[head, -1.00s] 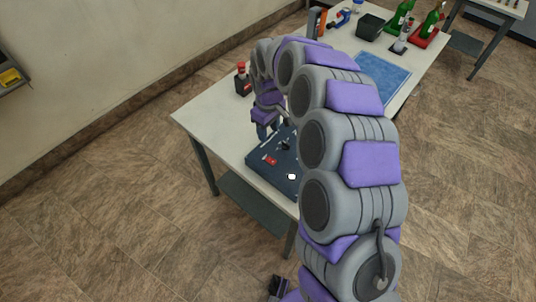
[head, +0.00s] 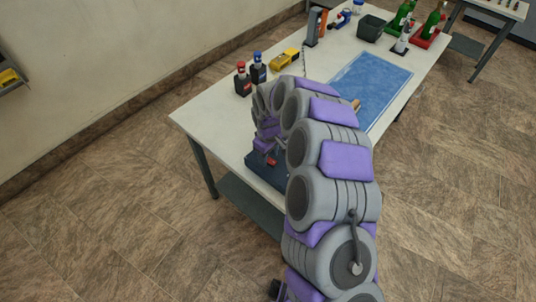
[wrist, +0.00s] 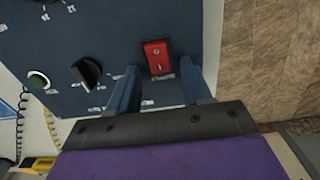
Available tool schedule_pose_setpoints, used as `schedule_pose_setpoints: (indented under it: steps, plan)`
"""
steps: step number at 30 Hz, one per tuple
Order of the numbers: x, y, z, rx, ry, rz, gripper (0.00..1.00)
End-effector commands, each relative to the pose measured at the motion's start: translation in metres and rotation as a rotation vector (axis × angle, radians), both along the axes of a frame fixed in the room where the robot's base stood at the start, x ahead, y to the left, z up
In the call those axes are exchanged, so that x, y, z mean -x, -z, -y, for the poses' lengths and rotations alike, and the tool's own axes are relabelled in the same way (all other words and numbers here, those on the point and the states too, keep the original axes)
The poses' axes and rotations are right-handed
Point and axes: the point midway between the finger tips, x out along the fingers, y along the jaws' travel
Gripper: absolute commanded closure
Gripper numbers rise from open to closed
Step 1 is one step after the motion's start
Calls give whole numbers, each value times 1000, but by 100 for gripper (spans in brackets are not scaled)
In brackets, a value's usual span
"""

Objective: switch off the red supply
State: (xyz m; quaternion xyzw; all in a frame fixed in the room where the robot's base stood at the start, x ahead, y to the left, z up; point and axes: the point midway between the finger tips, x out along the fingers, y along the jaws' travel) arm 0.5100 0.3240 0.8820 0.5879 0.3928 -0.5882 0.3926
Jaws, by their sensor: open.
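The red supply switch (wrist: 158,57) is a red rocker on the dark blue panel (wrist: 110,30) in the wrist view. In the head view the red switch (head: 271,160) shows as a small red patch near the panel's left edge (head: 254,168), mostly behind my arm. My gripper (wrist: 158,82) is open, its two blue fingers pointing toward the panel, with the red switch between and just beyond their tips. Nothing is held. Whether a fingertip touches the panel cannot be told.
A black knob (wrist: 87,72) and a round light-coloured button (wrist: 38,81) are left of the switch. Red-capped (head: 242,78) and blue-capped (head: 258,68) bottles, a yellow tool (head: 285,58) and a blue mat (head: 372,85) lie on the table (head: 205,115).

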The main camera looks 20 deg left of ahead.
Motion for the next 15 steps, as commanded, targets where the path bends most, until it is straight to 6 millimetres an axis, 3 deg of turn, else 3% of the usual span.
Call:
schedule_pose_setpoints:
  steps: [5,15]
  plan:
    - [0,0,0,0,0,0,52]
    - [0,0,0,1,0,0,85]
